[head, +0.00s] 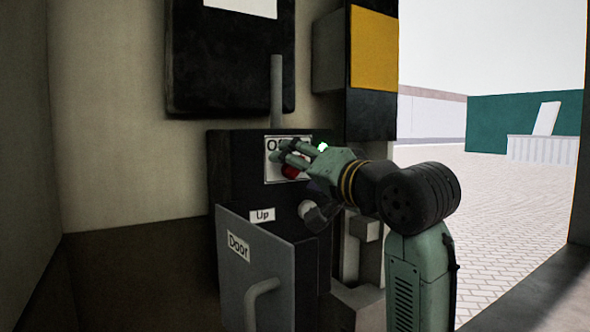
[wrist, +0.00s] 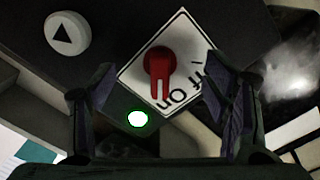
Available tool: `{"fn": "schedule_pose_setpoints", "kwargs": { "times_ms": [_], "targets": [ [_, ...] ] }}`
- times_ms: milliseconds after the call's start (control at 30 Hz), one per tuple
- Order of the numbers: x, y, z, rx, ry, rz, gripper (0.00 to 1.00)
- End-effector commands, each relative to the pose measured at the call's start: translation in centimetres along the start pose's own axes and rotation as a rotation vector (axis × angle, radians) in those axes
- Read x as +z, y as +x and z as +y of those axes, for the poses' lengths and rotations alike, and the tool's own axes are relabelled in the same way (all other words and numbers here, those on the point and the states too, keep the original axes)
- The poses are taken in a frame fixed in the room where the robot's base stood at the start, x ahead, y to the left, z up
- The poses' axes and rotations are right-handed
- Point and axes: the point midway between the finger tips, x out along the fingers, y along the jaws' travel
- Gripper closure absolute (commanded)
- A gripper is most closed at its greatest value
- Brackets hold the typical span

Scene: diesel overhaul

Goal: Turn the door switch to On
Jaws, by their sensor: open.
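The red door switch (wrist: 159,68) shows in the wrist view on a white label plate (wrist: 185,38) with "Off" and "On" lettering. Its forked end points down in that view, close to the "On" lettering. In the head view only part of the red switch (head: 291,172) shows under my fingers. My gripper (head: 280,151) is open at the dark control box (head: 230,185). In the wrist view its two fingers stand on either side of the switch with gaps. I cannot tell whether either finger touches it.
A lit green lamp (wrist: 137,118) is beside the label. A white button with a triangle (wrist: 68,34) sits on the box. An "Up" label (head: 262,215) and a grey "Door" panel (head: 245,275) with a handle are below. A vertical pipe (head: 277,90) rises above the box.

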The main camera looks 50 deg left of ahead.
Motion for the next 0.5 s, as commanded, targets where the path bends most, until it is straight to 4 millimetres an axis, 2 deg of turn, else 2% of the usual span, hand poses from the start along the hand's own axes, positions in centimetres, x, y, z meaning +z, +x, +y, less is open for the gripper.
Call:
{"fn": "schedule_pose_setpoints", "kwargs": {
  "times_ms": [267,500],
  "targets": [
    [0.0,-0.2,0.0,0.0,0.0,0.001,0.3],
    [-0.1,-3.5,0.1,0.0,-0.001,0.004,0.3]
  ]
}}
